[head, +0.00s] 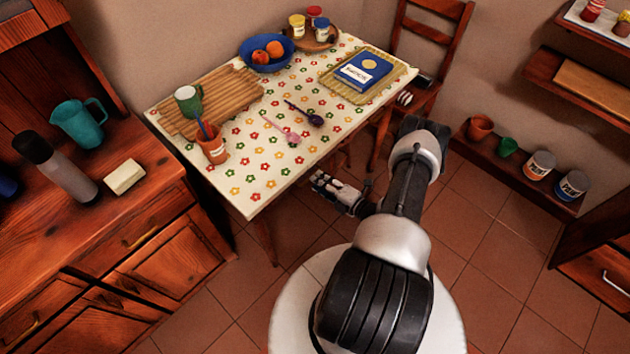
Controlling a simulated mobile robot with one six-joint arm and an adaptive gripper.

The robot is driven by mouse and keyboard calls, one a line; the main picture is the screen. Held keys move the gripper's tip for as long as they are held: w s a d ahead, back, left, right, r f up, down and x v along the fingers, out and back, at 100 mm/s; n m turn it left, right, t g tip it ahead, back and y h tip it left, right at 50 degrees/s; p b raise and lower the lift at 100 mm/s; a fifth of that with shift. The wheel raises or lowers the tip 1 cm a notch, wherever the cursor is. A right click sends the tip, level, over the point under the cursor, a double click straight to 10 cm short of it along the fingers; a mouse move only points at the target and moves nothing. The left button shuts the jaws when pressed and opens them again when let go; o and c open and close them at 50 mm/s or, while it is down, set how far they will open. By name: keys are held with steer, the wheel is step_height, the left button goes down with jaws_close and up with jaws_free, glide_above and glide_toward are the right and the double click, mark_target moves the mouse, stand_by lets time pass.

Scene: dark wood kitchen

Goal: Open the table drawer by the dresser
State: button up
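The table (247,206) has a white top with a flower pattern and stands against the back wall. The dresser (118,225) of dark reddish wood stands to its left. The table drawer's front and handle do not show; the tabletop hides what lies under its edge. My gripper (318,183) is low beside the table's front right edge, with its fingers pointing left towards the table. It appears empty, and whether the fingers are open or shut is too small to tell. I cannot tell whether it touches the table.
A terracotta cup (213,149) stands near the table's left edge, with a spoon (284,134) and a blue book (366,71) farther right. A chair (408,92) stands at the table's back right. Paint cans (539,164) and pots line a low shelf. Tiled floor (235,300) before the dresser is free.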

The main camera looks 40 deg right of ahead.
steer(key=shift+x, duration=1.6)
jaws_close()
